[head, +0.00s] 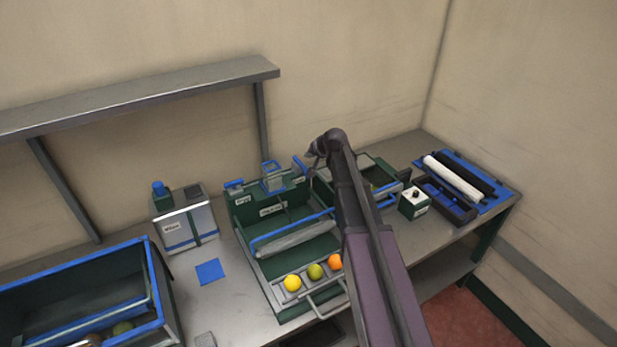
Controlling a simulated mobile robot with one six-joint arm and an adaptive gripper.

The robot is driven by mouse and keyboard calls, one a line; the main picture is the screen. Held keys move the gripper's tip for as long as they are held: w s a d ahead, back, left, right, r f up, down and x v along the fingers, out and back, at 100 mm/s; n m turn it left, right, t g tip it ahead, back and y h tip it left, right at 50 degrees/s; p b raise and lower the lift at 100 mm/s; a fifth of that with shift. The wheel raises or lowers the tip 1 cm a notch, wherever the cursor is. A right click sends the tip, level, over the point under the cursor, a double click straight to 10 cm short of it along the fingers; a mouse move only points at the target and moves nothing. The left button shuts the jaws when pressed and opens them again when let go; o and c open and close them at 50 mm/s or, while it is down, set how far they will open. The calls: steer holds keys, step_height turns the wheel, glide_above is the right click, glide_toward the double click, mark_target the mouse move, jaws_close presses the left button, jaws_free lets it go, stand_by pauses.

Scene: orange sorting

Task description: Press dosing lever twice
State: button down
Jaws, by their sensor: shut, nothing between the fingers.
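My arm reaches up from the bottom right, and my gripper (314,157) is at its far end, bent down to the left. It looks shut and empty. It is over the back right part of a green sorting station (240,213), close to a blue-tipped lever (299,163). I cannot tell whether they touch. A grey and white dispenser box (187,232) with a blue knob (158,187) on top stands left of the station, apart from my gripper. I cannot tell which part is the dosing lever. My arm hides part of the station's right side.
A yellow ball (292,283), a green ball (315,271) and an orange ball (335,261) sit along the station's front. A blue-rimmed crate (75,258) is at left. A small white-topped box (414,202) and a blue tray (502,197) with rollers are at right. A shelf (140,98) is overhead.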

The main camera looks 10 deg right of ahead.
mark_target(303, 168)
steer(key=shift+f+b, duration=2)
steer(key=shift+f, duration=0.35)
steer(key=shift+f+b, duration=1.8)
stand_by(2.3)
steer(key=shift+r, duration=0.15)
stand_by(0.5)
steer(key=shift+r+p, duration=1.7)
steer(key=shift+p, duration=0.15)
